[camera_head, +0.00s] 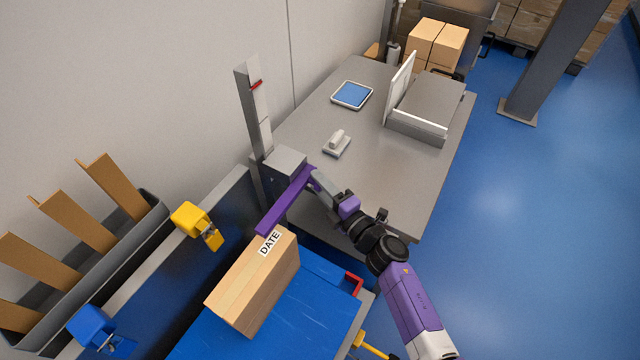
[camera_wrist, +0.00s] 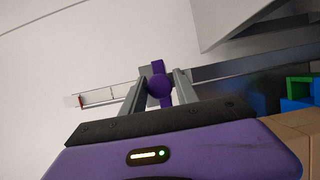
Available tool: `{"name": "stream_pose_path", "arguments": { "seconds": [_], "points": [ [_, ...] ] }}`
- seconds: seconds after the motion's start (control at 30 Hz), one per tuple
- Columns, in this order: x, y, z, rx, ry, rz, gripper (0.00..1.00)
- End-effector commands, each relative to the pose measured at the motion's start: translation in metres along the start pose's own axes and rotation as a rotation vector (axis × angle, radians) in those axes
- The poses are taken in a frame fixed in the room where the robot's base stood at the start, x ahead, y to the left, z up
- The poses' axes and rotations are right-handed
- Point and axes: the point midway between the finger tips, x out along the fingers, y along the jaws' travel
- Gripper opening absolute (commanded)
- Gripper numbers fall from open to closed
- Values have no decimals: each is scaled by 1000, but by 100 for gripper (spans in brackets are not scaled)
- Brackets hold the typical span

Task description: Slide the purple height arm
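The purple height arm (camera_head: 284,205) reaches from a grey block (camera_head: 284,163) on an upright post (camera_head: 252,110) out over a carton (camera_head: 255,285) marked DATE. I cannot tell whether it touches the carton. In the wrist view a round purple knob (camera_wrist: 159,86) with a purple bar behind it faces me. My gripper (camera_wrist: 160,82) is open, one finger on each side of the knob, with gaps showing. How deep the knob sits between the fingers is unclear. In the head view my gripper (camera_head: 318,182) is at the arm's right side, partly hidden by my wrist.
The post has a pale scale strip and a red marker (camera_head: 256,85). A grey table (camera_head: 390,175) behind holds a tablet, a small handled device and a box-like machine. Yellow (camera_head: 190,218) and blue (camera_head: 92,325) clamps line the left rail. Blue floor is clear at right.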

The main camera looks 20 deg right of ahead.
Motion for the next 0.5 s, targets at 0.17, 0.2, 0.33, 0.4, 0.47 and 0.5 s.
{"name": "stream_pose_path", "arguments": {
  "seconds": [0.17, 0.2, 0.33, 0.4, 0.47, 0.5],
  "points": [
    [0, 0, 0, 0, 0, 0, 0],
    [0, 0, 0, 0, 0, 0, 0],
    [0, 0, 0, 0, 0, 0, 0],
    [0, 0, 0, 0, 0, 0, 0],
    [0, 0, 0, 0, 0, 0, 0],
    [0, 0, 0, 0, 0, 0, 0]
  ]
}}
